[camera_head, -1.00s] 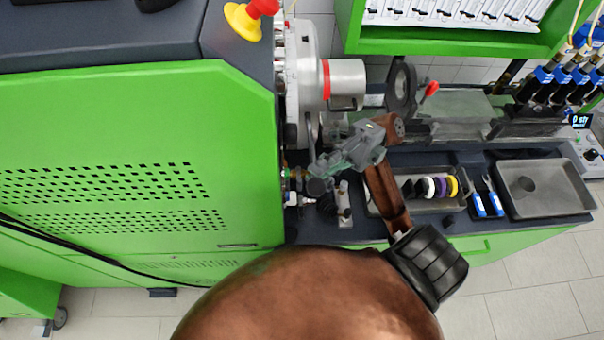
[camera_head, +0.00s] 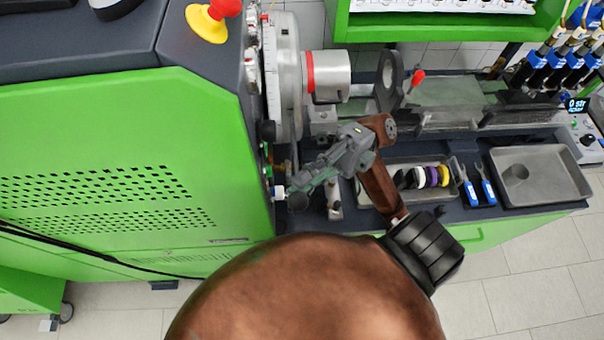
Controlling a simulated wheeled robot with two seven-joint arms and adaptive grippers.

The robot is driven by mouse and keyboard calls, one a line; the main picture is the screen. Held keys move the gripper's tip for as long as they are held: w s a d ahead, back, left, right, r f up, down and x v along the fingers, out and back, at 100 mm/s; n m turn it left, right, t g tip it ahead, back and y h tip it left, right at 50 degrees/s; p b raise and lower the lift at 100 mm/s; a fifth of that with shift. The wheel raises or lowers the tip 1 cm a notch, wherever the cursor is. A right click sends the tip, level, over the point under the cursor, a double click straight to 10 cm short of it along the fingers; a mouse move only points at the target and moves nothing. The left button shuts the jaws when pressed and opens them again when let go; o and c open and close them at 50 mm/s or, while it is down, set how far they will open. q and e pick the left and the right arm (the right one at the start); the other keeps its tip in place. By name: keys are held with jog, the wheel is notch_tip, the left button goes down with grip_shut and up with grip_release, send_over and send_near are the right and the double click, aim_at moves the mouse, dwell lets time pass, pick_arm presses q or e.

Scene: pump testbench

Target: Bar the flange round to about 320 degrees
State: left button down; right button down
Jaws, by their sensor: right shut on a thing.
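The round pale flange (camera_head: 285,78) sits on the right side of the green machine, with a silver cylinder (camera_head: 331,75) and red band in front of it. A thin grey bar (camera_head: 291,158) runs down from beneath the flange. My right gripper (camera_head: 304,190) is below the flange, its fingers pointing down-left. It is shut around the bar's lower end, where a dark round knob (camera_head: 298,202) shows; the contact is partly hidden by the fingers. Angle marks on the flange are too small to read. My left gripper is not in view.
The green machine housing (camera_head: 120,130) fills the left, with a red-and-yellow stop button (camera_head: 213,18) on top. A black ring (camera_head: 387,82) stands behind my arm.

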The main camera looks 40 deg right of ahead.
jog(key=shift+s+a+r+p, duration=0.2)
jog(key=shift+s+a, duration=0.1)
jog(key=shift+s, duration=0.15)
jog(key=shift+s+a+r+p, duration=0.2)
jog(key=shift+s+a, duration=0.1)
jog(key=shift+s, duration=0.15)
jog(key=shift+s, duration=0.15)
dwell(0.4)
